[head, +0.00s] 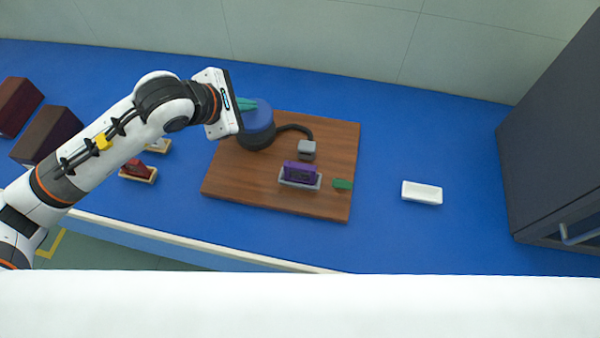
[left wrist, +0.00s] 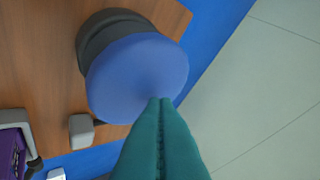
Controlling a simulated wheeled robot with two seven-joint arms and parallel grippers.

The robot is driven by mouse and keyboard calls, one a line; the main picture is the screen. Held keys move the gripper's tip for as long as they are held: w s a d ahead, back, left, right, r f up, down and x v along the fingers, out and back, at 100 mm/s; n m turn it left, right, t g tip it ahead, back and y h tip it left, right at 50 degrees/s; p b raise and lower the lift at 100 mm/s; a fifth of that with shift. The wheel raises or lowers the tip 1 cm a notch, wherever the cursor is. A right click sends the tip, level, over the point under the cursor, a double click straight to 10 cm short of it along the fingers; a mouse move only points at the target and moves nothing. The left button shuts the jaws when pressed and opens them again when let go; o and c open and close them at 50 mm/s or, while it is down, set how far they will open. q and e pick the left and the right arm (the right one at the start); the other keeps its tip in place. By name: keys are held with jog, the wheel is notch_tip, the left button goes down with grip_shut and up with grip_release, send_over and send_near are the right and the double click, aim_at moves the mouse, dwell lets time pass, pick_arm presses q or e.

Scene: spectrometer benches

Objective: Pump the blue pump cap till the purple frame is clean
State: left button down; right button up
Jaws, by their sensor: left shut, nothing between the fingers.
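The blue pump cap (head: 258,116) sits on a dark round base on the wooden board (head: 228,178). It also shows large in the left wrist view (left wrist: 135,72). My left gripper (head: 250,104) is shut and empty, its teal fingertips over the top of the cap; I cannot tell whether they touch it. In the left wrist view the closed fingertips (left wrist: 160,103) overlap the cap's edge. The purple frame (head: 300,172) stands in a grey holder on the board, below the grey nozzle (head: 307,149) at the end of a dark hose. My right gripper is not in view.
A green piece (head: 342,184) lies on the board right of the frame. A white tray (head: 422,193) stands on the blue bench to the right, before a dark cabinet (head: 555,140). A red item in a small tray (head: 138,172) and dark red boxes (head: 48,133) are at left.

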aim_at(248, 116)
pick_arm(q)
jog(key=shift+f+b, duration=0.7)
dwell(0.9)
jog(key=shift+r, duration=0.1)
jog(key=shift+r+p, duration=0.45)
jog(key=shift+r, duration=0.6)
notch_tip(248, 116, up, 6)
jog(key=p, duration=0.3)
dwell(0.7)
